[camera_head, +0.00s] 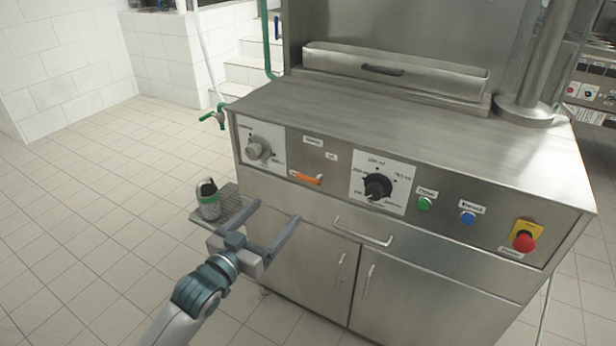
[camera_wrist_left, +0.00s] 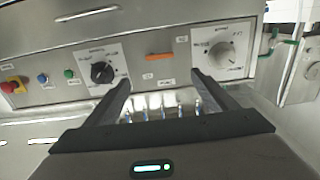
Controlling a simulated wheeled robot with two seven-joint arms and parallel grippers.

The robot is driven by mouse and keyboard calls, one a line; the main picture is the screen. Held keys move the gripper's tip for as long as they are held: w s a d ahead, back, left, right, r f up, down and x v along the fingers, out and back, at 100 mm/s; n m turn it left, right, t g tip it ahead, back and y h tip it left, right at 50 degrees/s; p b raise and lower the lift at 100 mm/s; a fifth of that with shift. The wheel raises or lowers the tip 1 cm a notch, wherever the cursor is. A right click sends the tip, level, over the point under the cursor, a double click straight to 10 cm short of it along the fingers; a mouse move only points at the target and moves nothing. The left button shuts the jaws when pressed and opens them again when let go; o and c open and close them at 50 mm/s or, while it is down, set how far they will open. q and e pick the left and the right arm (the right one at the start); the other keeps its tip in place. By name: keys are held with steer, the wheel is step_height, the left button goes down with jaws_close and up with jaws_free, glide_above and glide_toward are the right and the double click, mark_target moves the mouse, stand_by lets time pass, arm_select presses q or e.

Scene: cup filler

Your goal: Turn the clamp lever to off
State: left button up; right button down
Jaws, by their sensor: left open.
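The clamp lever looks to be the orange handle (camera_head: 306,179) on the machine's front panel, between the grey knob and the black dial. It lies nearly level, its orange end tilted slightly down to the right. In the left wrist view the orange lever (camera_wrist_left: 159,57) shows beyond the fingers, near the middle. My left gripper (camera_head: 276,213) is open and empty, in front of the cabinet, below the lever and apart from it. It also shows in the left wrist view (camera_wrist_left: 162,88) with its two fingers spread. My right gripper is not in view.
A grey knob (camera_head: 259,150) sits left of the lever, a black dial (camera_head: 378,187) right of it. Further right are green (camera_head: 424,203) and blue (camera_head: 467,217) buttons and a red stop button (camera_head: 524,241). A cup (camera_head: 208,205) stands on a side grate (camera_head: 233,197). The left floor is clear.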

mark_target(307, 179)
arm_select(q)
steer(key=x, duration=1.7)
steer(key=shift+w+d, duration=0.1)
steer(key=shift+w, duration=0.1)
steer(key=c, duration=1.1)
